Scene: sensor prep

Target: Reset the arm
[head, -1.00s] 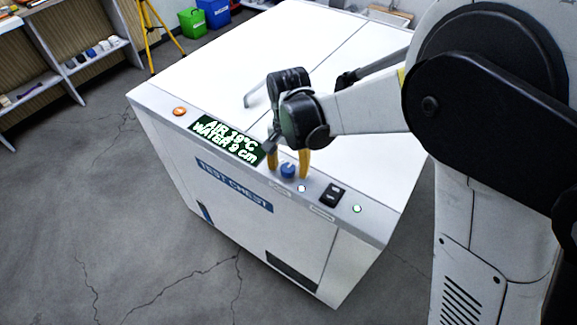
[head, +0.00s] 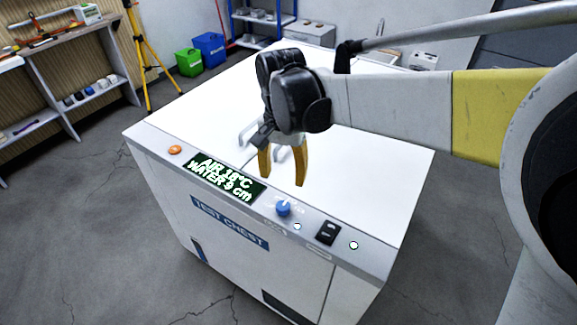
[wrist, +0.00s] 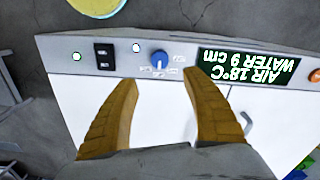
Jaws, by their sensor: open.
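My gripper (head: 282,178) is open and empty, with its two yellow fingers pointing down. It hangs above the front part of the white test chest (head: 350,165), apart from the blue knob (head: 283,209). In the wrist view the knob (wrist: 159,60) lies beyond the gap between the spread fingers (wrist: 160,100), with nothing held. The chest's display (head: 224,178) reads "AIR 18°C, WATER 9 cm". My arm reaches in from the right side of the head view.
The panel also bears an orange button (head: 175,150) and a black switch (head: 328,233). A handle (head: 250,131) stands on the lid behind my gripper. A yellow tripod (head: 140,60), green bin (head: 188,62) and blue bin (head: 209,48) stand at the back left.

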